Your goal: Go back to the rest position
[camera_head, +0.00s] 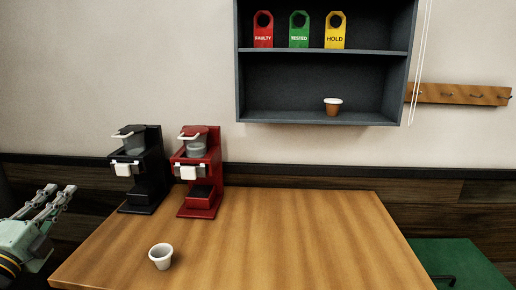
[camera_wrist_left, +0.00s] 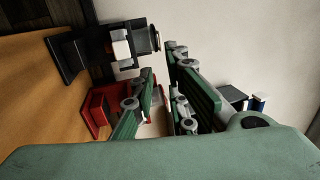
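My left gripper (camera_head: 58,189) is at the left edge of the head view, beside the table's left side and left of the black brewer. Its two fingers are apart with nothing visible between them. In the left wrist view the fingers (camera_wrist_left: 160,70) also stand apart, with the wall, the black brewer (camera_wrist_left: 68,58) and the red brewer (camera_wrist_left: 96,110) behind them. My right gripper is in neither view.
The black brewer (camera_head: 152,180) and red brewer (camera_head: 201,202) stand at the back left of the wooden table (camera_head: 290,235). A white cup (camera_head: 161,256) stands near the front. A wall shelf (camera_head: 310,115) holds faulty, tested and hold tags and a brown cup (camera_head: 332,107). The table's right side is clear.

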